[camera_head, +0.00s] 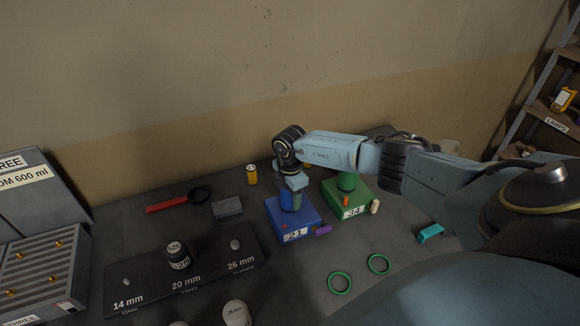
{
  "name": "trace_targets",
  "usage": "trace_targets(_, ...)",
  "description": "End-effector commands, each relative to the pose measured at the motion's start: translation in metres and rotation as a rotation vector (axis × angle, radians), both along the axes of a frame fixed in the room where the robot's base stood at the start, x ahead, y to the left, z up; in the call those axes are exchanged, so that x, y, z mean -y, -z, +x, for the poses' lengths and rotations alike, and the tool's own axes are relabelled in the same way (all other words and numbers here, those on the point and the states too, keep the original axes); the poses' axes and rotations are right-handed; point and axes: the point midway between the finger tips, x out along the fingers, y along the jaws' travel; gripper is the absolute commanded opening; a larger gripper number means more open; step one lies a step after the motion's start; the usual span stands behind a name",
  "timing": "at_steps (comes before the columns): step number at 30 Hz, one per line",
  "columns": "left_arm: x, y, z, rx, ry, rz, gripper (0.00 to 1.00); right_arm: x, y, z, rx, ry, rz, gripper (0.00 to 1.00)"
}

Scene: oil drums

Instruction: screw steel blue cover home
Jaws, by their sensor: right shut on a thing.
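My right gripper (294,196) reaches in from the right and points down over the blue block marked 21 (292,234). It is shut on the steel blue cover (286,200), a small blue cylinder standing upright on top of that block. The fingers and wrist hide much of the cover, and I cannot tell how closely it seats on the block. My left gripper is not in view.
A green block marked 34 (355,212) stands close to the right. A dark tray (150,283) with sizes 14, 20 and 26 mm lies to the left. Green rings (340,283) lie in front. A red-handled tool (172,205) and yellow can (252,175) are behind.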

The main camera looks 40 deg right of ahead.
Motion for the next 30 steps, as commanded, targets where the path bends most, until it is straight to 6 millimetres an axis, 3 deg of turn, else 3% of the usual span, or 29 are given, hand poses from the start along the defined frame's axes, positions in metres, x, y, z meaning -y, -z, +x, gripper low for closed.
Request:
trace_targets(8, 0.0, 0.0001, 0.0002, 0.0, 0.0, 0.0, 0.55, -0.001, 0.0012, -0.0006, -0.002, 0.041, 0.001, 0.24)
trace_targets(21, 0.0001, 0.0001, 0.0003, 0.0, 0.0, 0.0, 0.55, -0.0007, 0.0017, -0.0009, -0.003, 0.532, 0.001, 0.24)
trace_targets(29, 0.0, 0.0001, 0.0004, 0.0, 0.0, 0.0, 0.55, -0.0006, 0.0017, -0.0008, -0.003, 0.548, 0.001, 0.24)
trace_targets(30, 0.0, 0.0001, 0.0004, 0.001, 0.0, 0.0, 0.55, -0.0006, 0.0016, -0.0008, -0.003, 0.547, 0.001, 0.61)
